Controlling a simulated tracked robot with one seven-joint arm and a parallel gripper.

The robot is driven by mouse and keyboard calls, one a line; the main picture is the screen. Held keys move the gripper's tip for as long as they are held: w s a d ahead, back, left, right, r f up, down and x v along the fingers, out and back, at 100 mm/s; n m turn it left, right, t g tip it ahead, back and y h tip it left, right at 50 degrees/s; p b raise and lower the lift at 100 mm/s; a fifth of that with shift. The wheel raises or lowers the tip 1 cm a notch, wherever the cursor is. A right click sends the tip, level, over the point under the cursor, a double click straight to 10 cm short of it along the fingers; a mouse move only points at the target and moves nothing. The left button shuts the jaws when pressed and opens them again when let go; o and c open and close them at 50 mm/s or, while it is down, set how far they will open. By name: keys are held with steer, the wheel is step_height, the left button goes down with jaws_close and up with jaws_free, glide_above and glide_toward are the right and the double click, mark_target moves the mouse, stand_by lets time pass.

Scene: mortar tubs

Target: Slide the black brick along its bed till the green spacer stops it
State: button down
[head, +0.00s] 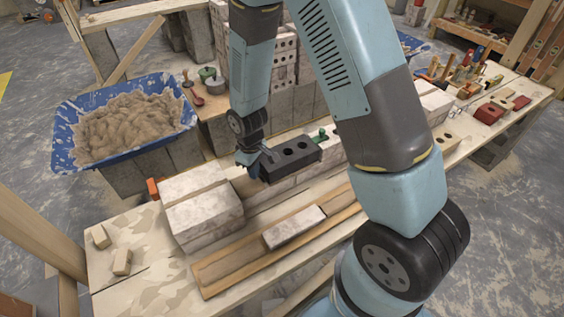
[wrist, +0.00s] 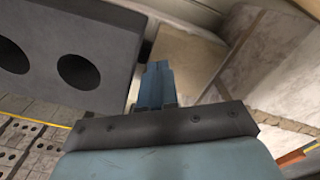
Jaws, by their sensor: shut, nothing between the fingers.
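My gripper (head: 252,168) is at the brick's left end, fingers pointing down. In the wrist view my gripper's fingers (wrist: 155,85) are together with nothing between them. The black brick (wrist: 65,50) is just left of them there; contact is unclear. The spacer is not in the wrist view.
Pale blocks (head: 200,205) stand left of my gripper on the bench. A wooden channel (head: 225,268) holding a pale brick (head: 294,227) lies in front. A blue mortar tub (head: 68,155) is at the back left. Tools and red blocks (head: 488,112) lie at the right.

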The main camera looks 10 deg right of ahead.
steer(key=shift+s+a, duration=0.15)
steer(key=shift+a, duration=0.2)
step_height(320, 180, up, 9)
stand_by(0.8)
steer(key=shift+r, duration=0.1)
stand_by(0.5)
steer(key=s+d+r+m+t, duration=0.1)
steer(key=d+r+m, duration=0.2)
steer(key=d+r, duration=0.5)
steer(key=d+r+m+t, duration=0.2)
steer(key=d+r, duration=0.3)
steer(key=r, duration=0.6)
steer(key=s+d+r+m+t, duration=0.2)
steer(key=s+d+r+m, duration=0.3)
steer(key=s+d+r, duration=0.6)
steer(key=s+r, duration=0.2)
steer(key=s, duration=0.1)
steer(key=shift+s+m+t, duration=0.2)
steer(key=shift+m+t, duration=0.1)
